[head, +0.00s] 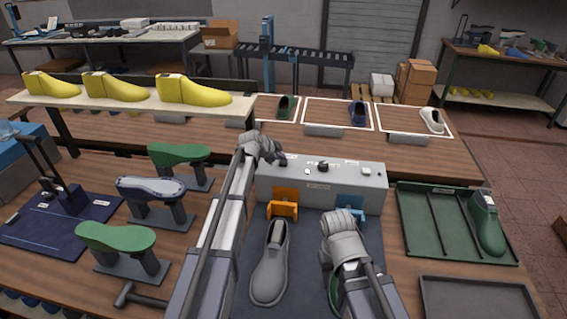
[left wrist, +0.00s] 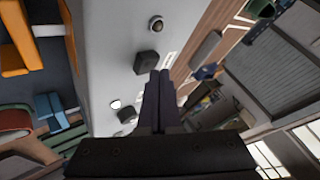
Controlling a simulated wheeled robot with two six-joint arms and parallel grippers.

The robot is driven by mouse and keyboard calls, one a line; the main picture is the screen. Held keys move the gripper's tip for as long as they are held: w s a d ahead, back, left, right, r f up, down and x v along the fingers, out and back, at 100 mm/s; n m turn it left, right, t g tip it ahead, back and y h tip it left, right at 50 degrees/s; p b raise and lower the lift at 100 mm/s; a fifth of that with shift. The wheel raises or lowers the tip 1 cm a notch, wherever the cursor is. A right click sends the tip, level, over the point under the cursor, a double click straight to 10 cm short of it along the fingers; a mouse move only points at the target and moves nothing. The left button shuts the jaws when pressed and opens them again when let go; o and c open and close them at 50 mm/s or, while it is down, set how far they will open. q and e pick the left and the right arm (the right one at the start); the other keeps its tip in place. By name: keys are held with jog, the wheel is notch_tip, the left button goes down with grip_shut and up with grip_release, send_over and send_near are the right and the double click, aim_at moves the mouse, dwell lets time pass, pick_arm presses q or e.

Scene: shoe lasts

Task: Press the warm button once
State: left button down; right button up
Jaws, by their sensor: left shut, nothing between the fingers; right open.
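A grey control box (head: 320,190) stands mid-table with small controls on its sloped top; I cannot read which is the warm button. A round pale button (head: 307,171) sits left of a black knob (head: 323,167); a small light control (head: 366,171) is further right. In the left wrist view, a silver round button (left wrist: 155,25), the black knob (left wrist: 147,63) and a white button (left wrist: 116,104) show. My left gripper (head: 281,160) is shut and empty over the box's left end, apparently above its top. My right gripper (head: 335,272) is open, low in front of the box, its fingers mostly hidden.
Orange (head: 284,208) and blue (head: 350,213) holders are on the box's front. A grey shoe (head: 270,265) lies before the orange one; a green item is mostly hidden under my right arm. Green-topped stands (head: 122,240) are left, a green tray (head: 412,225) right.

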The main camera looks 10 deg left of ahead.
aim_at(281, 163)
pick_arm(q)
jog(key=shift+f+b, duration=0.5)
jog(key=shift+b, duration=0.05)
dwell(0.5)
jog(key=shift+r, duration=0.1)
jog(key=shift+r+p, duration=0.85)
jog(key=shift+p, duration=0.1)
notch_tip(281, 163, up, 5)
jog(key=p, duration=0.5)
dwell(0.6)
